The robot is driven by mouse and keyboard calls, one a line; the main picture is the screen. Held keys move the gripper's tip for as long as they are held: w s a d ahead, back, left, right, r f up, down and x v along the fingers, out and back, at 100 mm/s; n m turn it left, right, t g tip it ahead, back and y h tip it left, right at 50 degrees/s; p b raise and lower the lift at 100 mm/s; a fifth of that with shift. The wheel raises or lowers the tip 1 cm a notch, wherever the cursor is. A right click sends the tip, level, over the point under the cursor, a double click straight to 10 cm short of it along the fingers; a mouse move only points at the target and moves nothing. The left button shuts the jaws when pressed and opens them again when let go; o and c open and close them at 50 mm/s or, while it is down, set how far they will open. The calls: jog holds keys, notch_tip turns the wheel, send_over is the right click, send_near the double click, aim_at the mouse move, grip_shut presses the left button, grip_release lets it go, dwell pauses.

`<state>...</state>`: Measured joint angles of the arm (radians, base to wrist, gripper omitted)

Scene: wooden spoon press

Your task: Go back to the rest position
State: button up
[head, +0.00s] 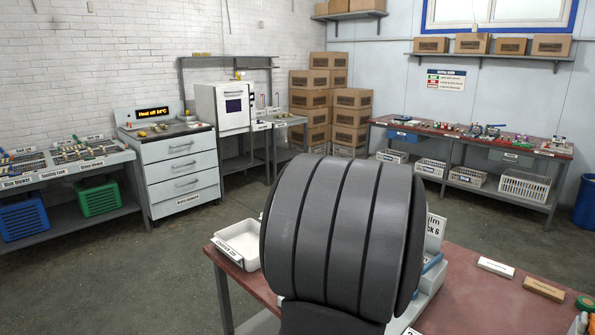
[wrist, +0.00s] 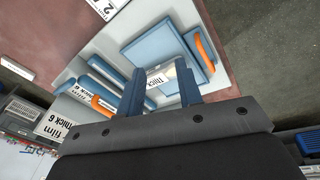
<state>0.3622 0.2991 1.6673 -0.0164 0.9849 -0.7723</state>
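My gripper (wrist: 160,78) shows in the wrist view with two blue-grey fingers apart. No object is visibly clamped between them. Beyond the fingers is a light grey fixture (wrist: 113,48) with blue panels and orange handles. A blue square panel (wrist: 152,45) lies on it, and a white label reading "thick" shows between the fingers. A sign reading "film thick 6" (wrist: 53,124) stands at its left. In the head view, a large dark part of my arm hides the gripper and most of the fixture (head: 428,287). No wooden spoon can be made out.
The fixture stands on a red-brown table (head: 465,310) with a white tray (head: 243,262) at its left corner. Benches, drawers (head: 182,170) and stacked boxes line the walls. Open floor lies between.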

jog(key=shift+s+d+f+m, duration=0.2)
jog(key=shift+s+d, duration=0.05)
jog(key=shift+d, duration=0.3)
jog(key=shift+s+d+f+m, duration=0.2)
jog(key=shift+s+d, duration=0.1)
jog(key=shift+d, duration=0.25)
jog(key=shift+s+d+f+m, duration=0.15)
jog(key=shift+s+d+m, duration=0.1)
jog(key=shift+d, duration=0.3)
jog(key=c, duration=0.7)
jog(key=s+a+f+n+g, duration=0.1)
jog(key=a+f, duration=0.1)
jog(key=s+a+f+n+g+h, duration=0.1)
jog(key=a+f, duration=0.1)
jog(key=s+a+f+n+g+h, duration=0.1)
jog(key=a+f, duration=0.1)
jog(key=f, duration=0.1)
jog(key=shift+s+a+n, duration=0.15)
jog(key=shift+n, duration=0.2)
grip_shut()
jog(key=a+f+n+t+h, duration=0.2)
jog(key=a+n+t+h, duration=0.3)
jog(key=a+n, duration=0.5)
jog(key=a+f+n+t+h, duration=0.2)
jog(key=a+n+t+h, duration=0.1)
jog(key=a+n+t, duration=0.55)
jog(key=shift+n+g, duration=0.65)
jog(key=x, duration=1.3)
jog(key=shift+a+f, duration=0.1)
jog(key=shift+f, duration=0.05)
